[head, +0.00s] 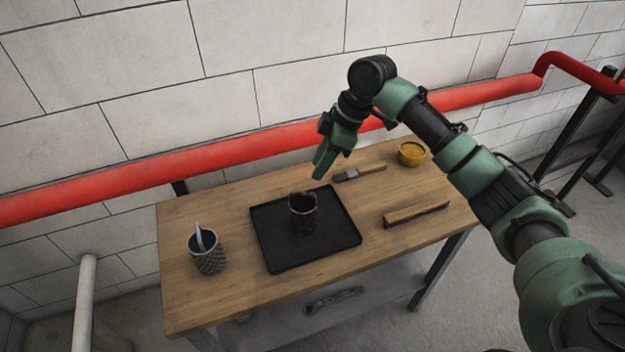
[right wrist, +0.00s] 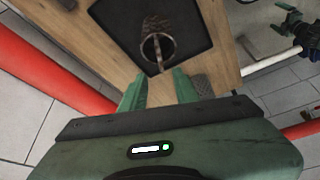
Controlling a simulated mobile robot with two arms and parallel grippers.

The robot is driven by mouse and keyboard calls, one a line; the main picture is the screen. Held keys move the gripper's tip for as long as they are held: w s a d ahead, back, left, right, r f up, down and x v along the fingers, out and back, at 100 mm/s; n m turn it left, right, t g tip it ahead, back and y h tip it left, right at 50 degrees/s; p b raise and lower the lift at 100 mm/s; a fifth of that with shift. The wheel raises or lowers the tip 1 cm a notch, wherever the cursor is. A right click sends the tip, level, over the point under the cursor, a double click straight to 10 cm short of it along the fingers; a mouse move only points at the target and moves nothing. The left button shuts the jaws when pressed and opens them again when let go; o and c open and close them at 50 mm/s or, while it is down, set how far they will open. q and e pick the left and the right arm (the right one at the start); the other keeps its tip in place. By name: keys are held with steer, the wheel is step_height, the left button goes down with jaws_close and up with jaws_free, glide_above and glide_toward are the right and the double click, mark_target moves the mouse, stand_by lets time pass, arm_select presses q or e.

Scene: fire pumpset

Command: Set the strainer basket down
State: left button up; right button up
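A dark mesh strainer basket (head: 303,216) stands upright on the black tray (head: 262,240). In the right wrist view the basket (right wrist: 150,22) has brownish stuff on it and a hoop handle at its near end. My right gripper (head: 319,174) is above the tray's back edge, apart from the basket. Its fingers (right wrist: 159,76) are spread with nothing between them. My left gripper (right wrist: 284,22) shows small at the upper right of the wrist view.
The wooden table (head: 190,301) also holds a flat brush (head: 362,172), a wooden-backed brush (head: 416,213) and a yellow bowl (head: 411,154) on the right. A red pipe (head: 230,151) runs along the wall behind. The table's front left is clear.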

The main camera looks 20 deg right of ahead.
steer(key=v, duration=0.3)
steer(key=shift+r, duration=0.15)
stand_by(0.3)
